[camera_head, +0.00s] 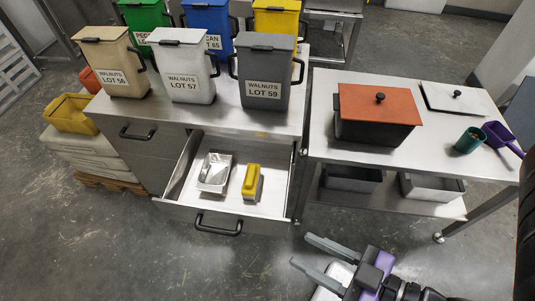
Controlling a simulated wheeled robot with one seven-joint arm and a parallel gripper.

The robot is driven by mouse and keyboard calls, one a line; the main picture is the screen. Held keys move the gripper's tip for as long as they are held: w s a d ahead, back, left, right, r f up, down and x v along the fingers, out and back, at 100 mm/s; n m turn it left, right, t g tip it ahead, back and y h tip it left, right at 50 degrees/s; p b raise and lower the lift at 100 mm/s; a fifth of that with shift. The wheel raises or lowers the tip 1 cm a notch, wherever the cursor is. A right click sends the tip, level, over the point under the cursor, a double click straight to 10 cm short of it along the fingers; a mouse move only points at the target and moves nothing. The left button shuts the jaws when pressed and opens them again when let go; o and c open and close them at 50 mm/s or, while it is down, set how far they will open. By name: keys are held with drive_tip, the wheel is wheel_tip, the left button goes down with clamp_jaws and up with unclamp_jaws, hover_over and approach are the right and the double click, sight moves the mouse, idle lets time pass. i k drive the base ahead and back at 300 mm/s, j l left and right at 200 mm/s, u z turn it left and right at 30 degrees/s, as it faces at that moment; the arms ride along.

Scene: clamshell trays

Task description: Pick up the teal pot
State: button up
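The teal pot (469,140) is a small round teal container with an open top. It stands on the right steel table, near its right front part, just left of a purple scoop. My gripper (302,250) is low in front of the tables, at the bottom of the view. Its two grey fingers are spread apart and point left, with nothing between them. It is well away from the pot, to the left and in front of it.
A purple scoop (500,137) is close beside the pot. A dark box with an orange lid (378,103) and a white lid (458,98) are on the same steel table (335,147). An open drawer (222,205) juts out at left. Several labelled bins stand on the left counter.

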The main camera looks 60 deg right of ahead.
sight(470, 141)
drive_tip(key=i+z, duration=0.1)
drive_tip(key=z, duration=0.7)
drive_tip(key=k+z, duration=0.1)
drive_tip(key=z, duration=1.7)
drive_tip(key=j+u, duration=0.1)
drive_tip(key=j, duration=0.15)
drive_tip(key=i+u, duration=0.25)
drive_tip(key=u, duration=0.15)
drive_tip(key=i+l+u, duration=0.15)
drive_tip(key=u, duration=0.25)
drive_tip(key=i+l, duration=0.05)
drive_tip(key=i, duration=0.05)
